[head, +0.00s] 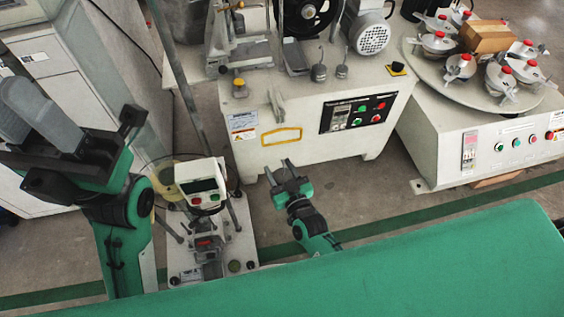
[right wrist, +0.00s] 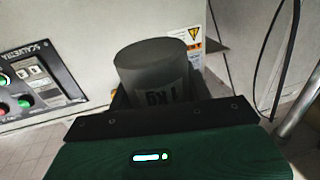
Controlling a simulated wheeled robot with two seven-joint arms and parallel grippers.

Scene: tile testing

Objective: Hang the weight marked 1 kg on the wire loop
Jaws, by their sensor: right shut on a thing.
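My right gripper (head: 282,171) is shut on the weight and held in front of the white machine. The weight (right wrist: 155,70) is a dark grey cylinder in the right wrist view, with "1 KG" showing upside down on its side. Its lower part is hidden by the gripper, and I cannot make it out clearly in the head view. I cannot pick out the wire loop with certainty in either view.
The white machine (head: 316,163) carries a motor, a control panel and two small hooked weights (head: 318,73). A testing stand with a display (head: 201,185) stands between my arms. A turntable machine (head: 465,150) is at the right. A green surface (head: 420,265) fills the front.

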